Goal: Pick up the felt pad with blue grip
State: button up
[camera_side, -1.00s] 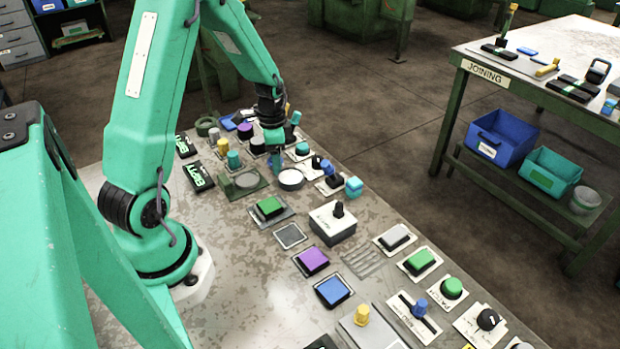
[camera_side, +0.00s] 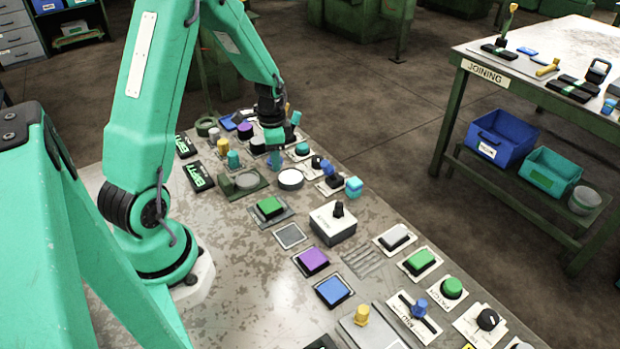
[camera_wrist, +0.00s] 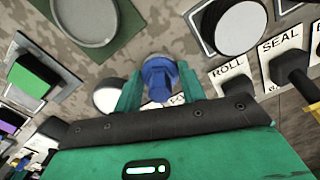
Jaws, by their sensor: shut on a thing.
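In the wrist view, a blue round-topped grip (camera_wrist: 159,79) stands between the two teal fingers of my gripper (camera_wrist: 160,92). The fingers are shut on this blue grip, which I take for the felt pad with blue grip. Any pad beneath it is hidden by the grip and fingers. In the side view, my gripper (camera_side: 275,161) is low over the far part of the table, behind a white round disc (camera_side: 290,179). What it holds there is too small to make out clearly.
Blue and teal-topped pieces (camera_side: 354,187) crowd the right. A green-topped block (camera_side: 270,208) sits nearer. In the wrist view, ROLL (camera_wrist: 228,88) and SEAL (camera_wrist: 279,48) labels lie close on the right.

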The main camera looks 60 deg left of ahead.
jog(key=shift+r, duration=0.1)
jog(key=shift+r, duration=0.85)
notch_tip(320, 180, up, 2)
jog(key=shift+r, duration=0.2)
jog(key=d+r, duration=0.6)
jog(key=d, duration=0.5)
jog(key=shift+s+d+r, duration=0.25)
jog(key=shift+d+r, duration=0.1)
jog(key=shift+o, duration=0.4)
jog(key=a, duration=0.1)
jog(key=a+f, duration=0.2)
jog(key=shift+w+a+f, duration=0.2)
jog(key=shift+w+a, duration=0.05)
jog(key=shift+a, duration=0.1)
jog(key=shift+f, duration=0.15)
